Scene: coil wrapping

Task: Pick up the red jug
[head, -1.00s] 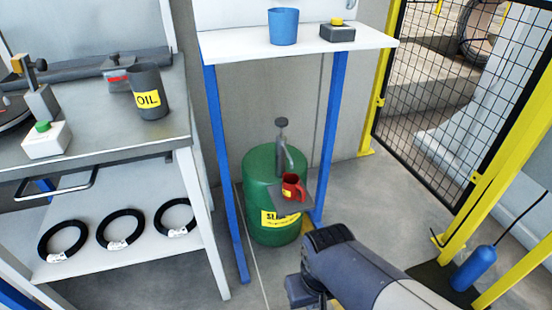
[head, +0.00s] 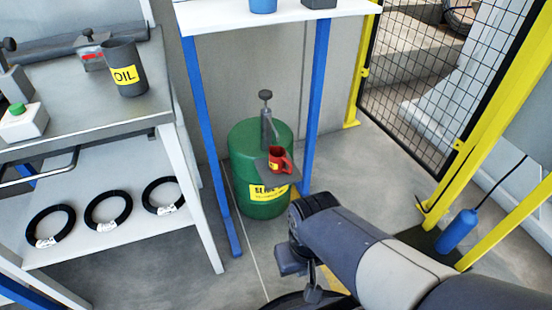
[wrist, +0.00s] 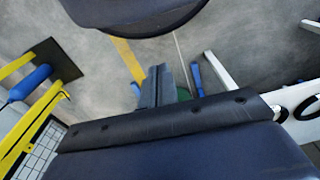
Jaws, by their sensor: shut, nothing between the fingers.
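The red jug (head: 276,160) stands upright on a small dark plate (head: 266,174) at the front of the green drum (head: 247,190). A grey hand pump (head: 267,125) rises behind the jug from the drum. My gripper (wrist: 158,84) shows in the wrist view with its dark fingers together and nothing between them. My arm is in front of the drum to the lower right in the head view, well apart from the jug. The jug does not show in the wrist view.
The blue-legged white table (head: 275,14) stands over the drum, one leg on each side. The grey workbench (head: 80,115) with the oil jug (head: 124,72) and black coils is at left. The yellow-framed mesh fence (head: 430,90) and a blue cylinder (head: 457,232) are at right.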

